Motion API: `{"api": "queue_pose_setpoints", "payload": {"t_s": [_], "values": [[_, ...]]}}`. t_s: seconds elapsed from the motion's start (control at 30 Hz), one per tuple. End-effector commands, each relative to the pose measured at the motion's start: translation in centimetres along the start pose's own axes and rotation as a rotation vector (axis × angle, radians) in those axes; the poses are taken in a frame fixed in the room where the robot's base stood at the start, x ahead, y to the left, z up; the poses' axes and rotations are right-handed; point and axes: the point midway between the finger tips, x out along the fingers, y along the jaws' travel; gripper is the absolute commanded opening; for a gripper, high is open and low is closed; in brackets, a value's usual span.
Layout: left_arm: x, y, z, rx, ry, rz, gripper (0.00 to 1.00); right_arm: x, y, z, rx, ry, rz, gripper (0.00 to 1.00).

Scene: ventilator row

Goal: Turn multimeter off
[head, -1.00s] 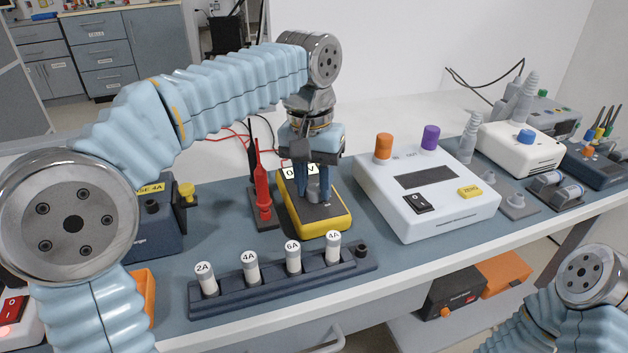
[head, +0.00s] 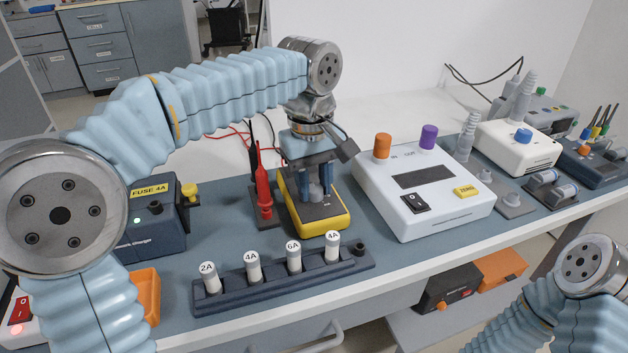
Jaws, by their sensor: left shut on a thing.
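The multimeter (head: 327,226) is a yellow-edged box with a dark face, lying on the blue-grey bench mat left of the white box. My left gripper (head: 316,196) points down over its face. Its fingers are shut on the multimeter's grey knob (head: 315,190). The fingers and wrist hide the multimeter's display and much of the dial, so the knob's setting cannot be read. My right arm shows at the lower right corner, but its gripper is out of view.
A red probe (head: 264,192) stands just left of the multimeter. A fuse rack (head: 290,284) with labelled fuses lies in front. The white box (head: 430,196) with orange and purple ports stands close on the right. The fuse box (head: 158,222) is at left.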

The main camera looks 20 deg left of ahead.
Motion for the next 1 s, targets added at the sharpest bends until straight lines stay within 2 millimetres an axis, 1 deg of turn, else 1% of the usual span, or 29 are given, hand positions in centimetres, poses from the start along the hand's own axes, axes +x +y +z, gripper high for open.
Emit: {"api": "queue_pose_setpoints", "payload": {"t_s": [0.2, 0.33, 0.83, 0.87, 1.0], "values": [[-0.03, 0.02, -0.01, -0.09, 0.006, 0.001, 0.03, 0.0, 0.0, 0.01, 0.0, 0.0, 0.0, 0.0], [-0.03, 0.03, -0.02, -0.119, 0.007, 0.002, 0.03, 0.0, 0.0, 0.01, 0.0, 0.0, 0.0, 0.0], [-0.05, 0.04, -0.03, -0.135, 0.008, 0.002, 0.03, 0.0, 0.0, 0.01, 0.0, 0.0, 0.0, 0.0], [-0.05, 0.04, -0.02, -0.135, 0.008, 0.002, 0.38, 0.0, 0.0, 0.01, 0.0, 0.0, 0.0, 0.0], [-0.04, 0.03, -0.02, -0.134, 0.007, 0.002, 0.58, 0.0, 0.0, 0.01, 0.0, 0.0, 0.0, 0.0]]}}
